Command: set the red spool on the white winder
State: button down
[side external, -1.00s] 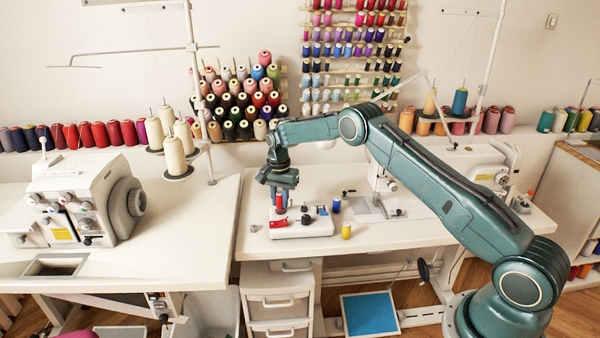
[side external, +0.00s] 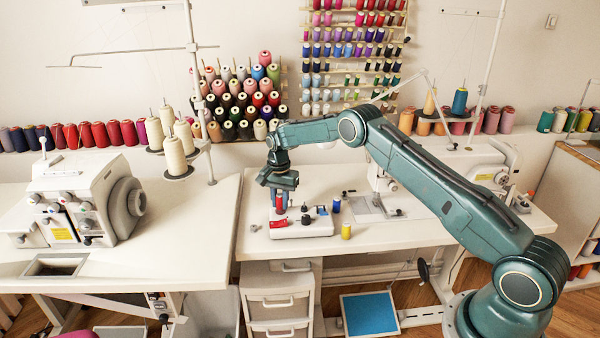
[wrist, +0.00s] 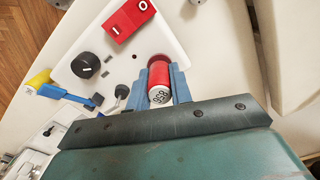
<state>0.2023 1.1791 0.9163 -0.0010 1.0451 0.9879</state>
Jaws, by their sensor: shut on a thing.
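The red spool (side external: 280,202) is between my gripper's fingers, at the rear left part of the white winder (side external: 306,231). The wrist view shows the red spool (wrist: 159,79) with its white, numbered end toward the camera. My gripper (wrist: 160,88) is shut on it, one blue finger on each side. The white winder (wrist: 166,35) lies below, with a red switch (wrist: 128,19), a black knob (wrist: 85,65) and a blue lever (wrist: 70,95). The spool's far end is hidden, so I cannot tell whether it touches the winder or a spindle.
A yellow spool (side external: 346,231) and a dark blue spool (side external: 337,205) stand to the right of the winder on the white table (side external: 420,230). A sewing machine (side external: 460,170) stands farther right. The table's front edge is close to the winder.

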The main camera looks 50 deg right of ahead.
aim_at(280, 201)
jog(key=shift+f, duration=0.3)
jog(key=c, duration=1.5)
grip_release()
jog(key=shift+c, duration=0.2)
jog(key=shift+r, duration=0.1)
notch_tip(280, 201, up, 11)
dwell(0.4)
